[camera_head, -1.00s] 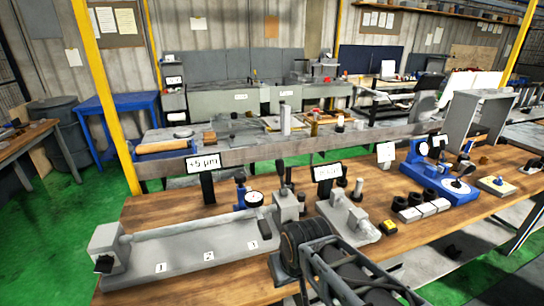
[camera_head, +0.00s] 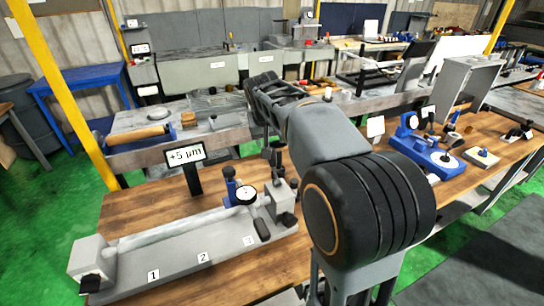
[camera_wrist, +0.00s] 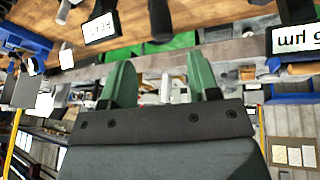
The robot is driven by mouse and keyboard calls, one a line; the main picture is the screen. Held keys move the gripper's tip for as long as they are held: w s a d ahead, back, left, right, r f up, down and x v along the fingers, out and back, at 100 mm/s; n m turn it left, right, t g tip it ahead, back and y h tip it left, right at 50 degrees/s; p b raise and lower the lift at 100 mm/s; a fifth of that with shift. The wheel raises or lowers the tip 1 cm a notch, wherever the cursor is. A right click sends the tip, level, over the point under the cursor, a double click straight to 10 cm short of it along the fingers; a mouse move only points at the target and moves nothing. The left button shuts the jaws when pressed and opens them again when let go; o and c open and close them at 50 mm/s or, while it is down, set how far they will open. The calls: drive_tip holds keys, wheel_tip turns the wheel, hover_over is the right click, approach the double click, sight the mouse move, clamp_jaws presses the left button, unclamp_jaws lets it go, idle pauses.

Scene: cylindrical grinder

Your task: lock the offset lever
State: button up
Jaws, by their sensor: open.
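The grey bench fixture (camera_head: 180,262) has a long bar along it, labels 1, 2 and 3, and an end block (camera_head: 279,200) at its right. An upright black lever (camera_head: 277,161) stands at that block, and a dark handle (camera_head: 262,229) leans beside it. I cannot tell for sure which is the offset lever. The wrist view, upside down, shows a black lever (camera_wrist: 160,20) beyond the fingers, between two signs. My gripper (camera_wrist: 162,78) is open and empty, with green fingers apart, touching nothing I can see. In the head view my arm hides part of the bench.
A "+5 µm" sign (camera_head: 185,158) stands behind the fixture and a dial gauge (camera_head: 246,194) stands left of the block. A blue gauge stand (camera_head: 428,155) is at the right. A blue table (camera_head: 78,92) is at the back left. Bare wood (camera_head: 128,212) shows at the bench's left.

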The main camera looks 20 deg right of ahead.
sight(272, 158)
drive_tip(key=p+x, duration=0.1)
drive_tip(key=x, duration=1)
drive_tip(key=shift+d+f, duration=0.1)
drive_tip(key=shift+f, duration=0.3)
drive_tip(key=shift+c, duration=0.2)
clamp_jaws()
